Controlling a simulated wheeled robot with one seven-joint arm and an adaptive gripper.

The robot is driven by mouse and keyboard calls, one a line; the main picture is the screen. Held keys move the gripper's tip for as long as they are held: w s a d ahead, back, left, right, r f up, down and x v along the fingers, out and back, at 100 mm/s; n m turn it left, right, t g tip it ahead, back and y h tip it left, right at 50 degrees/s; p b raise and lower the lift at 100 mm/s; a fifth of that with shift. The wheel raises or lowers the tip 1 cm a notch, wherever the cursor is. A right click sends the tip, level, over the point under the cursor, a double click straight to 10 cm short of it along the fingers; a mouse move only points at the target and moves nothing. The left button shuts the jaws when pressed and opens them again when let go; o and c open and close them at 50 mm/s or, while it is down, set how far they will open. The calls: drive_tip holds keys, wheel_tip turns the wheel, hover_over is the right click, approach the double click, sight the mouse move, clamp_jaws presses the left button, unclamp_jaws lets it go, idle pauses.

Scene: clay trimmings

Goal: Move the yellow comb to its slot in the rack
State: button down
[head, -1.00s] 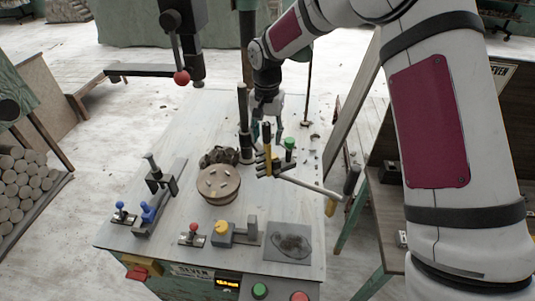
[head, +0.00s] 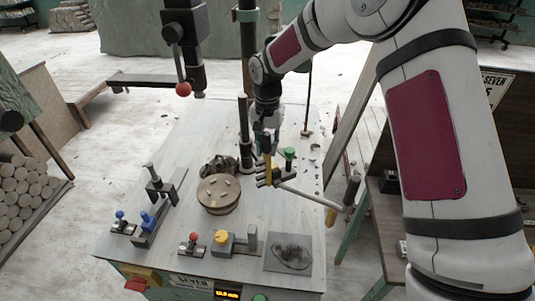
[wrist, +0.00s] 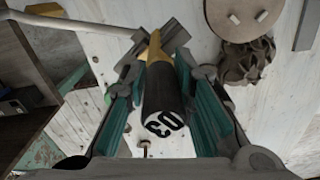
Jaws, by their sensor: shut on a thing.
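The yellow comb (head: 267,167) stands upright, its yellow part down at the grey slotted rack (head: 265,182). Its black handle, marked 03, points toward the wrist camera (wrist: 165,100). My gripper (head: 266,143) is shut on the handle, with a teal finger on each side in the wrist view (wrist: 165,95). The yellow shaft (wrist: 154,46) reaches away toward grey rack pieces. The comb's lower end is hidden, so I cannot tell whether it sits in a slot.
A round wooden piece (head: 217,194) lies left of the rack. A green-topped post (head: 289,154) stands close on the rack's right. A light rod (head: 312,195) with a dark-handled end juts right. Clamps and a dark-stained square plate (head: 289,252) occupy the front.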

sight(267, 133)
drive_tip(key=shift+r, duration=0.6)
wheel_tip(267, 133, up, 2)
drive_tip(key=shift+r, duration=0.15)
drive_tip(key=s+d+r+p, duration=0.1)
drive_tip(key=s+d+p, duration=0.3)
drive_tip(key=s+p, duration=0.75)
drive_tip(key=w+d+f+n+b, duration=0.1)
drive_tip(key=w+d+n+b, duration=0.2)
drive_tip(key=d, duration=0.4)
drive_tip(key=w+d+b, duration=0.4)
drive_tip(key=d, duration=0.2)
drive_tip(key=w+d+f+n+b, duration=0.1)
drive_tip(key=w+d+n+b, duration=0.2)
drive_tip(key=d, duration=0.4)
drive_tip(key=w+d+f+n+b, duration=0.1)
drive_tip(key=d+n+b, duration=0.4)
drive_tip(key=d, duration=1.7)
drive_tip(key=shift+w+f+b, duration=0.15)
drive_tip(key=shift+w+b, duration=0.05)
drive_tip(key=shift+b, duration=0.8)
drive_tip(key=shift+d, duration=0.1)
